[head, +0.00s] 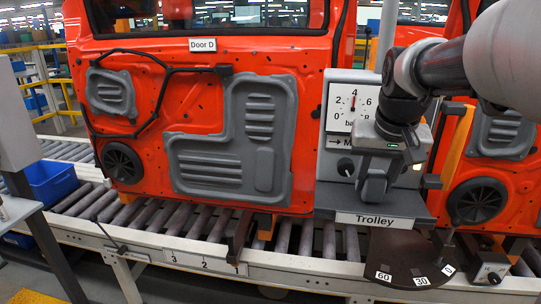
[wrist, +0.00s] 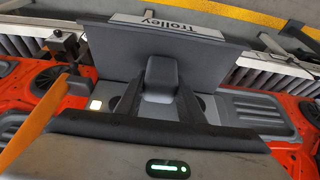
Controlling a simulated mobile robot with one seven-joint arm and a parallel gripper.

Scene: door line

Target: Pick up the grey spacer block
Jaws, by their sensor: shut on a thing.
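The grey spacer block (head: 373,186) is between the fingers of my gripper (head: 376,172), in front of the control panel and over the dark trolley shelf (head: 332,200) labelled "Trolley". In the wrist view, the rounded grey block (wrist: 161,70) shows between the two dark fingertips (wrist: 160,88), which are shut on it. I cannot tell whether the block's lower end touches the shelf. The fingers hide parts of its sides.
An orange door (head: 215,60) marked "Door D" stands on the roller conveyor (head: 185,216), left of the panel with a dial (head: 351,112). A dark plate (head: 405,255) with number labels juts out at the front. A blue bin (head: 50,183) is at the far left.

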